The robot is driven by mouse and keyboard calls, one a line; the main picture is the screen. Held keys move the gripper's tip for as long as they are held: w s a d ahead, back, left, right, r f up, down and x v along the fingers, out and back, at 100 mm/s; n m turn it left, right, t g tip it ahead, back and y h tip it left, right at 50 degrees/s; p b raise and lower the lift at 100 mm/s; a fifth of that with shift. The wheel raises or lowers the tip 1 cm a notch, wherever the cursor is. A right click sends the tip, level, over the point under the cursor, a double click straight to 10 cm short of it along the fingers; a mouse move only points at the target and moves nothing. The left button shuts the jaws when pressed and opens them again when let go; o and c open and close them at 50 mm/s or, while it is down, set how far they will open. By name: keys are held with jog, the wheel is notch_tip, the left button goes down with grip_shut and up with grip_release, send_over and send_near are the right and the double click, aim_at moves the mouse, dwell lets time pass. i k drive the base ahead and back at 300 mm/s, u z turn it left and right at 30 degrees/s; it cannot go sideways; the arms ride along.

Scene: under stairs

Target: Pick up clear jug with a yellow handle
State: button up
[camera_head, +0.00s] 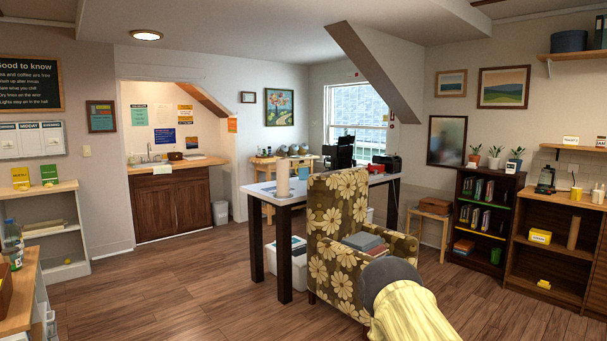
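I cannot make out a clear jug with a yellow handle anywhere in the head view. Clear bottles or jars (13,235) stand on the wooden-topped unit at the far left, but they are small and partly cut off, and I see no yellow handle on them. A dark item with a clear-looking upper part (545,178) stands on the right-hand shelf unit, too small to identify. My gripper does not show in this view.
A flowered armchair (333,205) with books on its seat stands close ahead. Behind it is a white-topped table (262,189). A dark bookcase (459,213) and brown shelf unit (521,250) line the right. A sink counter (196,162) is at the back left. Floor (185,290) is clear at left.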

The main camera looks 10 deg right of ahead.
aim_at(302, 168)
jog(key=u, duration=0.15)
jog(key=i, duration=0.95)
jog(key=u, duration=0.35)
jog(key=i, duration=3.45)
jog(key=z, duration=0.85)
jog(key=i, duration=1.9)
jog(key=z, duration=0.6)
